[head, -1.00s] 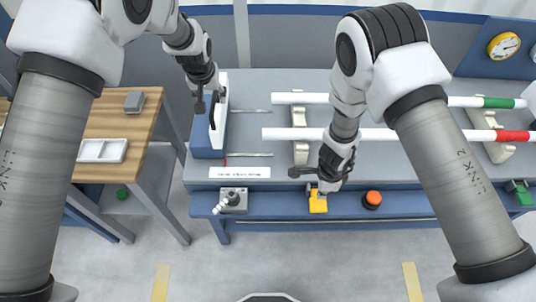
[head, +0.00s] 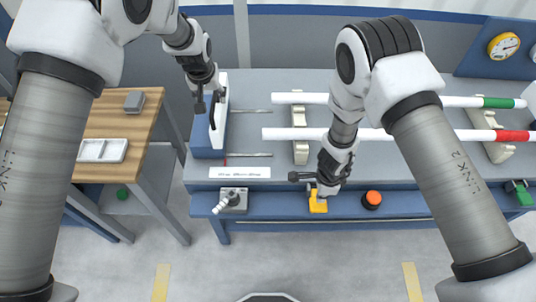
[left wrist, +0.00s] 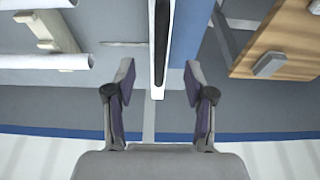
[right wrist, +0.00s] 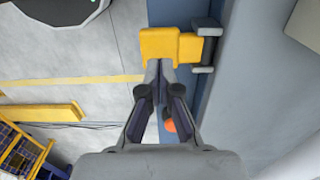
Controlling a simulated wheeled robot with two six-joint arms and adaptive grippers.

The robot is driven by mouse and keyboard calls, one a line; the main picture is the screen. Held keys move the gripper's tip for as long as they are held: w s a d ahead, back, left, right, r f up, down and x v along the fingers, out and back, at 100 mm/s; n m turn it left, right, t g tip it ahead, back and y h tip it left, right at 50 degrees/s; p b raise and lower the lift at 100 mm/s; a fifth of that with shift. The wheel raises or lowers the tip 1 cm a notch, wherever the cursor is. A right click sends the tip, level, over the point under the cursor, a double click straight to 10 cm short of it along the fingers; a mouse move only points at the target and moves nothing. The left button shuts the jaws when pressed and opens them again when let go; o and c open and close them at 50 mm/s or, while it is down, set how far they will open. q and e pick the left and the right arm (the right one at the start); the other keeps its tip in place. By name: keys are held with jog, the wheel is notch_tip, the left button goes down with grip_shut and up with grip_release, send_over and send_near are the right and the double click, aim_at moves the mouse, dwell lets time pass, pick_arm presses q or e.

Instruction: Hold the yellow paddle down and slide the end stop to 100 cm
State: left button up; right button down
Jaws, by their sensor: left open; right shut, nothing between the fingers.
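The yellow paddle (head: 318,205) is on the front edge of the bench. My right gripper (head: 316,189) is shut and empty right at it; in the right wrist view its fingertips (right wrist: 161,66) meet the paddle's near edge (right wrist: 160,44). The end stop appears to be the tall white plate with a black strip (head: 222,100) at the bench's left end. My left gripper (head: 208,106) is open at it. In the left wrist view the open fingers (left wrist: 158,75) are on either side of the plate (left wrist: 157,60), with gaps visible. The scale markings are too small to read.
Two white pipes, one with a green band (head: 497,102) and one with a red band (head: 512,136), lie on cream supports to the right. A red button (head: 372,198) and a grey lever box (head: 233,200) flank the paddle. A wooden table (head: 125,120) stands left.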

aim_at(213, 102)
jog(key=shift+f, duration=0.1)
dwell(0.5)
jog(key=shift+f, duration=2.6)
jog(key=shift+s+f, duration=0.1)
jog(key=shift+f, duration=0.1)
pick_arm(q)
jog(key=shift+x, duration=2.05)
grip_shut()
